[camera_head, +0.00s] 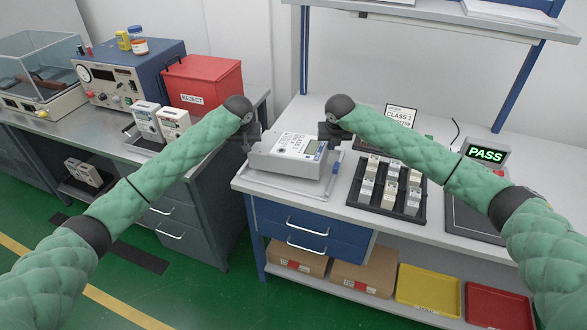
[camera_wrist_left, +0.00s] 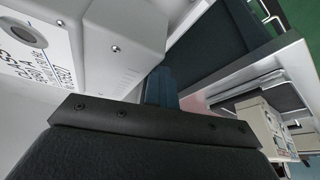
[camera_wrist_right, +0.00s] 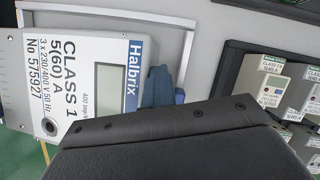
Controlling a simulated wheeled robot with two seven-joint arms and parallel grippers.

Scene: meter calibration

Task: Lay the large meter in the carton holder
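The large meter (camera_head: 290,158), a pale grey box with a white label and a small display, is at the left end of the right bench, face up. A flat grey rimmed frame (camera_head: 326,189) shows around its right side; I cannot tell if it is the carton holder or if the meter rests on it. My left gripper (camera_head: 250,138) is at the meter's left end, its blue fingers (camera_wrist_left: 161,88) together beside the housing. My right gripper (camera_head: 330,132) is at the right end, its blue fingers (camera_wrist_right: 158,88) together beside the display edge. Contact is unclear.
A black tray (camera_head: 348,197) with several small meters stands right of the large meter, near a PASS display (camera_head: 486,155). The left bench holds a red REJECT bin (camera_head: 202,80) and test equipment (camera_head: 128,75). Brown cartons (camera_head: 364,276) and yellow and red trays are on the lower shelf.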

